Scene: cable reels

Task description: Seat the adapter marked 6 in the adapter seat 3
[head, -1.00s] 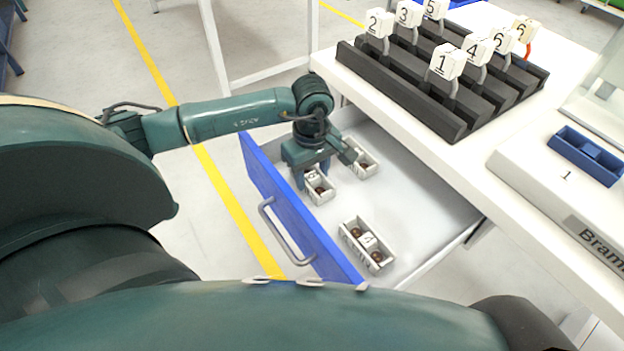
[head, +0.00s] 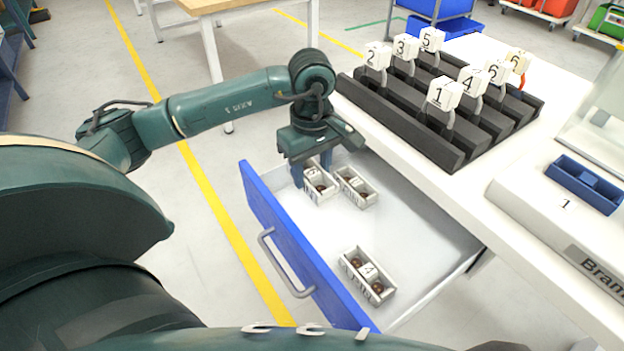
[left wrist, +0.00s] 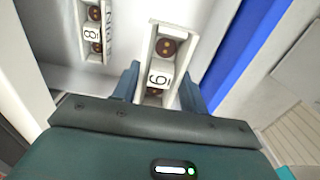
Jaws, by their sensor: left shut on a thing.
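The adapter marked 6 (left wrist: 167,48) is a pale narrow box with dark round openings, between my left gripper's blue fingers (left wrist: 160,84) in the left wrist view. In the head view my left gripper (head: 311,172) is shut on this adapter (head: 322,187) and holds it above the drawer floor, near the drawer's far left corner. No seat marked 3 can be made out for certain. A tag marked 3 (head: 405,47) stands over the black rack (head: 440,150). A blue seat (head: 585,184) with a printed 1 is at the right. My right gripper is out of view.
The open drawer (head: 420,235) has a blue front (head: 270,215). Another adapter (head: 356,188) lies close to the held one, and one marked 4 (head: 367,275) lies nearer. The white worktop (head: 500,185) overhangs the drawer's right side.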

